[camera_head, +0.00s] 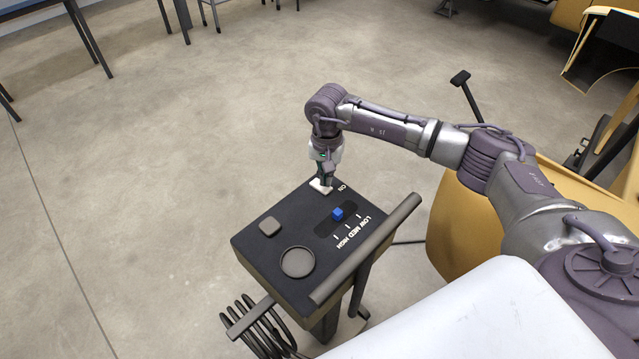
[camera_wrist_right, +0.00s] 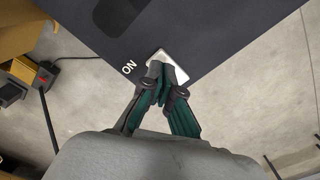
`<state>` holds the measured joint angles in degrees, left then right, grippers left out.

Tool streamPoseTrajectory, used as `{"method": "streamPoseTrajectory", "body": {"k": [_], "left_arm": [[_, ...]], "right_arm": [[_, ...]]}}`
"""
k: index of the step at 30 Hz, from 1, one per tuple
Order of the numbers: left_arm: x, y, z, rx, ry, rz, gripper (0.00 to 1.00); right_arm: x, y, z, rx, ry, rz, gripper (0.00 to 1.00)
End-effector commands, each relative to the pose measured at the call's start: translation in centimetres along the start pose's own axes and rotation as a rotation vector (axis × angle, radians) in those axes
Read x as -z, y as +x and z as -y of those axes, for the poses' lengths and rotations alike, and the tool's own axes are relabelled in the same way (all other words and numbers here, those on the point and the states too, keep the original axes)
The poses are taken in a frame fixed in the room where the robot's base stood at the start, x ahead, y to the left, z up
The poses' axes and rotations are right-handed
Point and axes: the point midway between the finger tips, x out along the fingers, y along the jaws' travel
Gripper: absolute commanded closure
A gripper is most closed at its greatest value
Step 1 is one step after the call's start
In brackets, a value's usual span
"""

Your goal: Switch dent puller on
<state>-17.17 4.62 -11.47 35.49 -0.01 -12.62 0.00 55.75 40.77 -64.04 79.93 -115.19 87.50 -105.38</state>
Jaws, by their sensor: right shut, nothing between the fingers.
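The dent puller (camera_head: 262,247) is a box with a dark top panel on a stand, in the middle of the head view. A white switch (camera_head: 319,187) sits at the panel's far corner beside the printed word ON. My right gripper (camera_head: 326,184) points down at this switch, shut and empty. In the right wrist view the shut fingertips (camera_wrist_right: 160,66) overlap the near part of the white switch (camera_wrist_right: 172,69). I cannot tell whether they touch it or whether the switch is pressed. My left gripper is not in view.
The panel also has a blue slider knob (camera_head: 337,213) by LOW MED HIGH, a round dial (camera_head: 298,262) and a square button (camera_head: 270,227). A handle bar (camera_head: 366,248) runs along its right side. A coiled cable (camera_head: 262,330) hangs below. Yellow bodywork (camera_head: 462,225) stands right.

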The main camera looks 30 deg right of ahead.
Motion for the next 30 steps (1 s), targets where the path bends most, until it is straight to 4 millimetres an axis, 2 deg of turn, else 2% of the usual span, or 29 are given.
{"method": "streamPoseTrajectory", "body": {"k": [30], "left_arm": [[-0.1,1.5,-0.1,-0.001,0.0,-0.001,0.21]], "right_arm": [[0.0,1.5,0.0,0.0,0.0,0.0,1.0]]}}
